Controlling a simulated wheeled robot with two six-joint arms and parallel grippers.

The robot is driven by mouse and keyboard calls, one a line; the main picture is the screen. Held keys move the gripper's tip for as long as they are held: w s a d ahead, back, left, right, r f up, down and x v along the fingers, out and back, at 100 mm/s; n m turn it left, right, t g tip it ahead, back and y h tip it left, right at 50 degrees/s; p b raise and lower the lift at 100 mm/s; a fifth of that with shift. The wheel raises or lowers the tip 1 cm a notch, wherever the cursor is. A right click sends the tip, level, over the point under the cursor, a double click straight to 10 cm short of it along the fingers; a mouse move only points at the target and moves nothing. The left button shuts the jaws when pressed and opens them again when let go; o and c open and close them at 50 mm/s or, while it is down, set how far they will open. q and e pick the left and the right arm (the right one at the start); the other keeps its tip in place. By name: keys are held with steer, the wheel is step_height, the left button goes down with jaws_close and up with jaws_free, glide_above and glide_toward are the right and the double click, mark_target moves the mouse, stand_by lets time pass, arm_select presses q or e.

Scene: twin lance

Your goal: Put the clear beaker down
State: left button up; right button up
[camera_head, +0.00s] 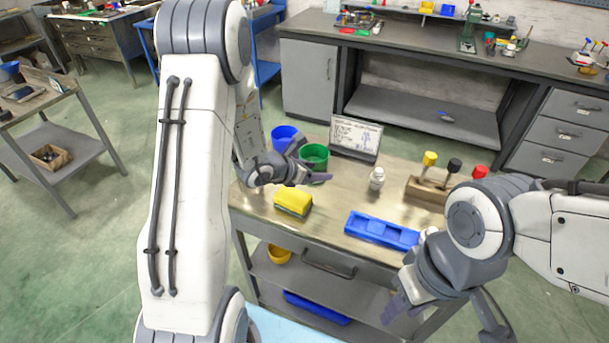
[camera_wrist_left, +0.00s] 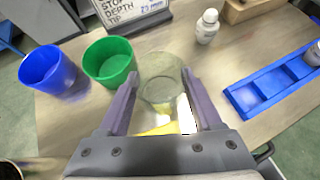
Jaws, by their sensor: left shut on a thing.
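The clear beaker (camera_wrist_left: 161,78) stands out in the left wrist view as a see-through cup between the two fingers of my left gripper (camera_wrist_left: 160,100). The gripper is shut on it. In the head view my left gripper (camera_head: 308,164) is over the back left part of the worktable (camera_head: 330,212), beside the green cup (camera_head: 314,156). The beaker is hard to make out there, and I cannot tell how far its base is from the tabletop. My right gripper (camera_head: 440,312) is low at the table's front right, its fingers apart and empty.
A blue cup (camera_head: 284,137), a sign (camera_head: 356,138), a white bottle (camera_head: 377,178), a yellow sponge (camera_head: 293,202), a blue compartment tray (camera_head: 381,230) and a wooden block with coloured knobs (camera_head: 427,190) are on the table. Bare tabletop lies between sponge and tray.

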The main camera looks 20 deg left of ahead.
mark_target(305, 188)
arm_select(q)
steer(key=a+f, duration=0.1)
steer(key=w+a+f, duration=0.1)
steer(key=a, duration=0.1)
steer(key=shift+w+a+f+p, duration=0.1)
steer(key=shift+w+a+p, duration=0.05)
steer(key=shift+a+p, duration=0.2)
step_height(305, 188, down, 4)
steer(key=shift+f+p, duration=0.1)
steer(key=shift+p, duration=0.35)
steer(key=shift+f+b, duration=0.25)
steer(key=shift+b, duration=0.1)
steer(key=o, duration=1.3)
steer(key=shift+r, duration=0.1)
steer(key=shift+o, duration=0.2)
steer(key=shift+r, duration=0.1)
